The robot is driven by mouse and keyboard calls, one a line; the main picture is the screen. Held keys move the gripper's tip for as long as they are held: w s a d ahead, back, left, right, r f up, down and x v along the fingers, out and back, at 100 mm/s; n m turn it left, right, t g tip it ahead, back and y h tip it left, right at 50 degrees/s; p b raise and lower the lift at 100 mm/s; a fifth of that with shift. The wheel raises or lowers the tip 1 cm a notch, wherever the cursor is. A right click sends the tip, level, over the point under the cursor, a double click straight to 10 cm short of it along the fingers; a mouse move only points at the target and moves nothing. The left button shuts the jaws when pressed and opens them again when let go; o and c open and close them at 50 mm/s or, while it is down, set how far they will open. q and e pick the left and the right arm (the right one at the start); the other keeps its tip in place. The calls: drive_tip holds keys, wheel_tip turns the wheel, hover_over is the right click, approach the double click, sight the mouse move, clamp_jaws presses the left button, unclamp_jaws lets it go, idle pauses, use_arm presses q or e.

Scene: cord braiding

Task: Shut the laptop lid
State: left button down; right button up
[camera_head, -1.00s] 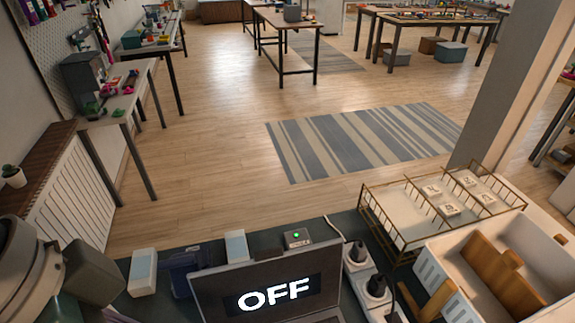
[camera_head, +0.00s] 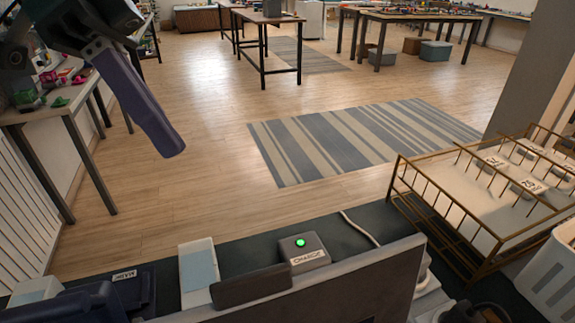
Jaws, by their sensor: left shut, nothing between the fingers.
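The laptop lid (camera_head: 365,280) stands raised at the bottom middle, its upper edge running slantwise up to the right. Only the upper part of its grey inner face and a sliver of dark screen show; the keyboard and hinge are out of frame. A dark block (camera_head: 252,286) sits at the lid's upper edge. My left gripper (camera_head: 168,145) is at the upper left, above and well away from the lid. Its purple-blue fingers are shut and empty, pointing down and right. My right gripper is not in view.
Behind the lid are a grey box with a green light (camera_head: 303,252) and a pale block (camera_head: 196,270). A labelled dark blue tray (camera_head: 138,290) stands at the left. A brass wire rack (camera_head: 470,255) and a white crate (camera_head: 553,275) stand at the right.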

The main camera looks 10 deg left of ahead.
use_arm(q)
drive_tip(key=s+d+f+p, duration=0.3)
drive_tip(key=s+d+f, duration=0.2)
drive_tip(key=d, duration=0.3)
drive_tip(key=shift+f, duration=0.55)
drive_tip(key=shift+s, duration=0.1)
